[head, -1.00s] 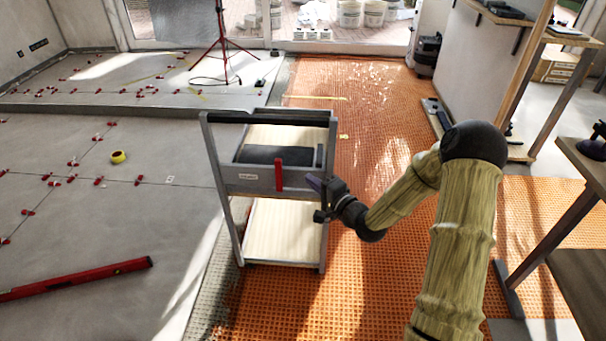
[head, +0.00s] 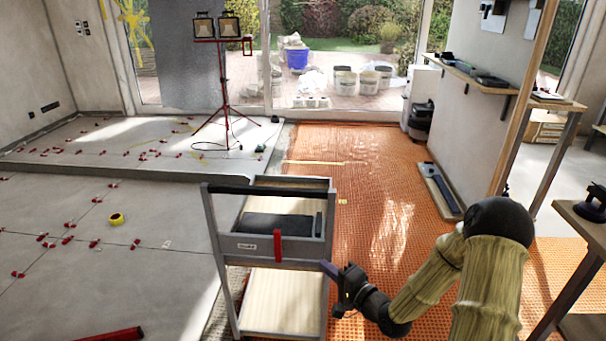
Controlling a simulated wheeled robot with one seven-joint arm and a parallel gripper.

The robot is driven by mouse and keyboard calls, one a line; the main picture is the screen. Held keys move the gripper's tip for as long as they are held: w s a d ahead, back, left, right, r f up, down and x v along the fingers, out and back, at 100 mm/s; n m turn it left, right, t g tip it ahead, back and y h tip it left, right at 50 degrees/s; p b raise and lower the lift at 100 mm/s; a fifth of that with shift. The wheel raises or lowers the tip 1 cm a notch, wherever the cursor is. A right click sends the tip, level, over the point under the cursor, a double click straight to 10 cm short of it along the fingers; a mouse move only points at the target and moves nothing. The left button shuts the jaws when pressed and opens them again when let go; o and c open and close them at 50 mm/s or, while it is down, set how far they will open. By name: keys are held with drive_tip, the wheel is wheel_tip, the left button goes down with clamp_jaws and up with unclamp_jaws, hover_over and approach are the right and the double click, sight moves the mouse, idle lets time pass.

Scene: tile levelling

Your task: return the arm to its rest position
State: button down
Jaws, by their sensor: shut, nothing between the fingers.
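My gripper (head: 330,271) is at the end of my bent arm, just right of the grey trolley (head: 225,246). The gripper looks small and dark from here, shut and empty. My arm is covered in a yellowish sleeve with black joints and comes up from the lower right. The fingertips appear close to the trolley's right front edge; I cannot tell whether they touch it.
A red handle-like piece (head: 278,246) is on the trolley's front. A red level (head: 112,335) lies on the left floor. A workbench (head: 585,222) stands at right. Orange matting (head: 375,170) is clear behind the trolley. A red tripod (head: 224,95) stands further back.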

drive_tip(key=s+d+r+n+g+h, duration=0.25)
drive_tip(key=s+n+g+h, duration=0.3)
drive_tip(key=s, duration=0.45)
drive_tip(key=s+d+r+n+g+h, duration=0.25)
drive_tip(key=s+n+g+h, duration=0.3)
drive_tip(key=s, duration=0.55)
wheel_tip(320, 180, up, 28)
drive_tip(key=p, duration=2.8)
drive_tip(key=shift+m+y, duration=0.4)
drive_tip(key=shift+a, duration=0.1)
